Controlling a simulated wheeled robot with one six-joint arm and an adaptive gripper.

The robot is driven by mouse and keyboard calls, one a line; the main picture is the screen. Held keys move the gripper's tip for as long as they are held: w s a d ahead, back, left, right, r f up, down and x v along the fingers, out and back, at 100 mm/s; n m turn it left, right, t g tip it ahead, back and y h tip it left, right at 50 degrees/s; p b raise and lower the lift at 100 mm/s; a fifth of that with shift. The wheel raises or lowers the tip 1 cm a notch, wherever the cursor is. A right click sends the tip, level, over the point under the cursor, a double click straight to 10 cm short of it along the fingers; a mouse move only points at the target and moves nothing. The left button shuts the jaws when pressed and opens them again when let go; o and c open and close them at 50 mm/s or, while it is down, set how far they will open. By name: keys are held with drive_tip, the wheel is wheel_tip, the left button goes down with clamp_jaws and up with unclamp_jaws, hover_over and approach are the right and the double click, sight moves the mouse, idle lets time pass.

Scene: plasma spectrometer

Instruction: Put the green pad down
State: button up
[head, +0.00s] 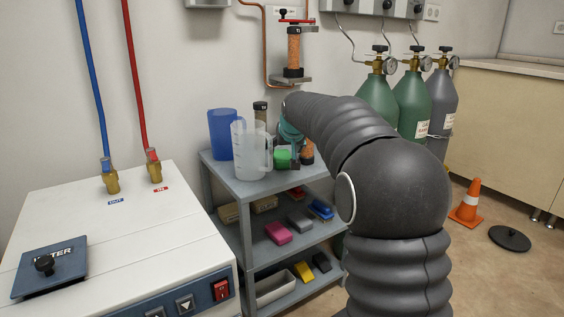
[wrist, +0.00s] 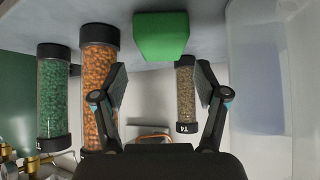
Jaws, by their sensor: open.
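The green pad (head: 283,158) is on the grey cart's top shelf (head: 247,187), just right of the clear jug. In the wrist view the green pad (wrist: 162,36) is at the top centre, beyond the fingertips and apart from them. My gripper (wrist: 162,88) is open, with nothing between its fingers. In the head view my arm and the clutter partly hide my gripper, which is above and close to the pad.
A clear jug (head: 249,150) and a blue jug (head: 223,133) stand left of the pad. The wrist view shows an orange-bead tube (wrist: 99,80), a green-bead tube (wrist: 54,98) and a small brown-filled tube (wrist: 186,95) close around my fingers.

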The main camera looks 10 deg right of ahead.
sight(282, 155)
drive_tip(key=shift+b+x, duration=0.35)
drive_tip(key=shift+x, duration=2.85)
drive_tip(key=shift+a, duration=0.15)
drive_tip(key=shift+c, duration=0.3)
drive_tip(key=c, duration=0.7)
drive_tip(key=shift+c, duration=0.2)
